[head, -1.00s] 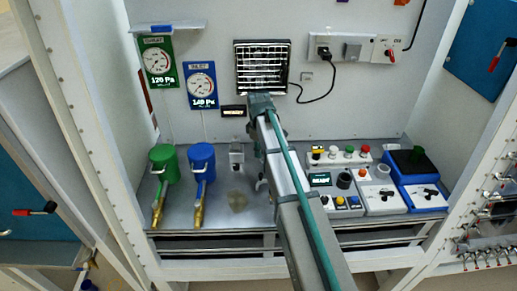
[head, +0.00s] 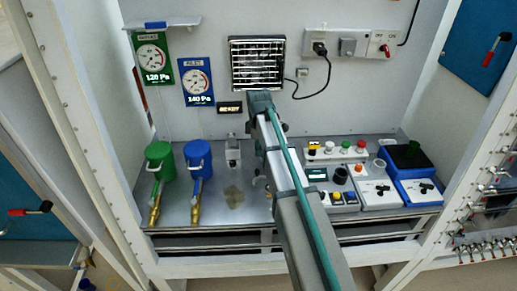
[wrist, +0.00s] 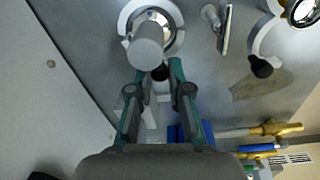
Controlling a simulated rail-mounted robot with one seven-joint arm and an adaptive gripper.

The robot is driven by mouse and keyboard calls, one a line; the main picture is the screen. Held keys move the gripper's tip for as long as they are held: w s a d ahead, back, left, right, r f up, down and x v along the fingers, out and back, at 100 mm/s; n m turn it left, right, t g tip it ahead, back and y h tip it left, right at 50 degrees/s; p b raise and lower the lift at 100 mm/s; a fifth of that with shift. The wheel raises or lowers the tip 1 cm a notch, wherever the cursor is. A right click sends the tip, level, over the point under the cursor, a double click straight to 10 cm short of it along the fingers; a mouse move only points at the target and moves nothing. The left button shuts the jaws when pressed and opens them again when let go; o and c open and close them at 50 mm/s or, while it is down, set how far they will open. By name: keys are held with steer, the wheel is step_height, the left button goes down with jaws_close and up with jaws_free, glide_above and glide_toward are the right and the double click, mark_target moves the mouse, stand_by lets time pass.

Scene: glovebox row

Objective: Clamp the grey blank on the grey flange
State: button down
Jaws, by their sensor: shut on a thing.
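In the wrist view my gripper (wrist: 161,76) points at the wall, its teal fingertips close together around a small black knob (wrist: 160,73). The knob sits at the edge of a pale clamp ring (wrist: 125,20), which curves around a round flange with a shiny middle. A grey cylinder (wrist: 146,46) stands out in front of this ring and hides part of it. I cannot tell whether it is the grey blank's handle or how the blank is seated. In the head view my arm (head: 262,105) hides the gripper's fingertips and the flange.
A second pale clamp with a black knob (wrist: 261,66) hangs open at the right, near another round port (wrist: 304,11). Green (head: 160,156) and blue (head: 199,160) canisters stand left on the bench; control boxes (head: 375,192) fill the right.

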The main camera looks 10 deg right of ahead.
steer(key=c, duration=1.1)
jaws_free()
step_height(320, 180, up, 12)
steer(key=shift+s, duration=0.3)
